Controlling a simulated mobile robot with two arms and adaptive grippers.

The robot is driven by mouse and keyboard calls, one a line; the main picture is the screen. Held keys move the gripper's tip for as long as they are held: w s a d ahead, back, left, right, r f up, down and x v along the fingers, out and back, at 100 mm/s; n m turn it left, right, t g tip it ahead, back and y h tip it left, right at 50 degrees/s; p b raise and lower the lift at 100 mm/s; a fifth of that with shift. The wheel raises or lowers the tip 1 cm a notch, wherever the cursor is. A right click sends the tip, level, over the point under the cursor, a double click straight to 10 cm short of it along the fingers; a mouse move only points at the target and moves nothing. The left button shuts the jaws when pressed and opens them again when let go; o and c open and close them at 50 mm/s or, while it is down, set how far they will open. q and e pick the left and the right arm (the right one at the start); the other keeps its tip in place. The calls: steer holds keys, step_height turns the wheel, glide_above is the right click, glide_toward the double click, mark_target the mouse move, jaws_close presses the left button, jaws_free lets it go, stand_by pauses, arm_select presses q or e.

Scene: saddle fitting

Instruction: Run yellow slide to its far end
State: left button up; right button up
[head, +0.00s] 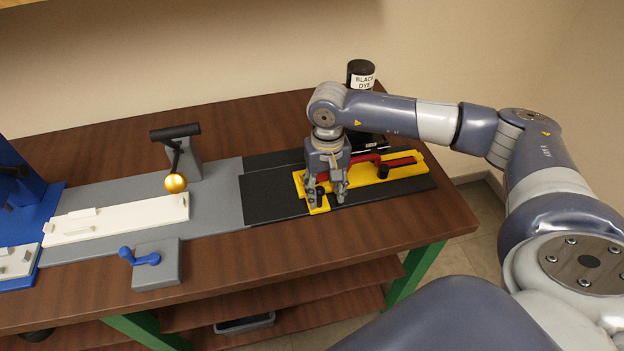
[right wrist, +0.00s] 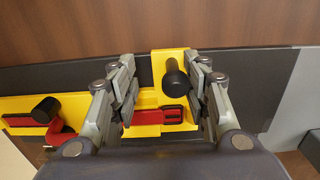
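The yellow slide (head: 319,206) lies on a black track (head: 270,198) at the right part of the bench, with a long yellow strip running right from it. A black knob (right wrist: 175,79) stands up from the slide's end in the right wrist view. My right gripper (head: 327,199) is low over this end, pointing down. Its fingers are apart, one on each side of the knob (head: 320,191), with gaps visible in the right wrist view (right wrist: 165,88). A red bar (head: 400,161) lies along the yellow strip, with a second black knob (head: 383,170). My left gripper is not in view.
A black dye bottle (head: 361,76) stands at the bench's back. To the left are a grey plate (head: 215,205) with a white bar (head: 115,220), a lever with a gold ball (head: 176,183), and a blue handle (head: 140,257).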

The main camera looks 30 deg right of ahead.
steer(key=shift+a, duration=0.2)
steer(key=shift+a+r+p, duration=0.1)
steer(key=shift+r+p, duration=1.15)
steer(key=shift+r, duration=1.8)
steer(key=shift+f, duration=0.1)
